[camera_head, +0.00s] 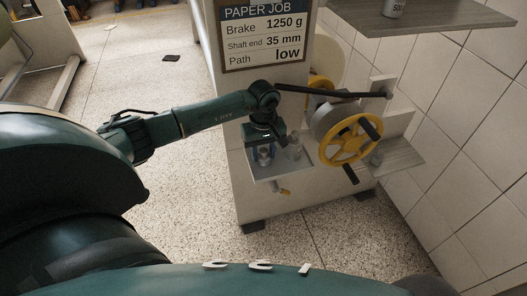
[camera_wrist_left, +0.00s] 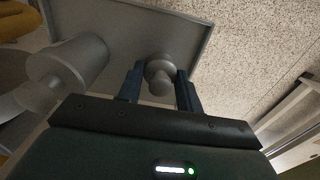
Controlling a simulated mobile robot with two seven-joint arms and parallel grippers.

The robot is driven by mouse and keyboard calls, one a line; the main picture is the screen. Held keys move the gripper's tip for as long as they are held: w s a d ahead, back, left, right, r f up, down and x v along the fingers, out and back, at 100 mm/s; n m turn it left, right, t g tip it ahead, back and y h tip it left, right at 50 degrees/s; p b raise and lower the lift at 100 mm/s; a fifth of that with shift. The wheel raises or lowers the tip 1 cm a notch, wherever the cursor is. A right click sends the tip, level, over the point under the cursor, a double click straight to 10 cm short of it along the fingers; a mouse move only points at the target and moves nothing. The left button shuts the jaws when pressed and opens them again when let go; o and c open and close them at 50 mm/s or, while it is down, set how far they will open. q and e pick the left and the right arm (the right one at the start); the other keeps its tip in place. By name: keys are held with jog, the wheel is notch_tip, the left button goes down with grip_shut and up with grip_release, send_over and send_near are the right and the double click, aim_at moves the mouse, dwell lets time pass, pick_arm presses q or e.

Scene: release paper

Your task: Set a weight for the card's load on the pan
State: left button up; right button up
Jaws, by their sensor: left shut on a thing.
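The card (camera_head: 265,35) reads Brake 1250 g, shaft end 35 mm, path low. A shallow grey pan or tray (camera_head: 262,178) juts from the machine's front; its rim also shows in the wrist view (camera_wrist_left: 184,17). My left gripper (camera_head: 264,152) points down over it, shut on a small grey knobbed weight (camera_wrist_left: 160,72). I cannot tell whether this weight touches the pan. A larger grey cylindrical weight (camera_head: 294,147) stands beside it on the pan, and it also shows in the wrist view (camera_wrist_left: 75,62). My right gripper is not in view.
A yellow handwheel (camera_head: 366,146) and a dark bar (camera_head: 322,92) are close right of my left gripper. A can-like weight marked 500 (camera_head: 394,8) stands on the upper shelf (camera_head: 440,15). A lower shelf (camera_head: 402,160) holds a small grey piece.

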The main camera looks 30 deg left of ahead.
pick_arm(q)
jog(key=o, duration=0.7)
jog(key=shift+f, duration=0.15)
jog(key=shift+c, duration=0.2)
jog(key=o, duration=0.5)
jog(key=shift+c, duration=0.2)
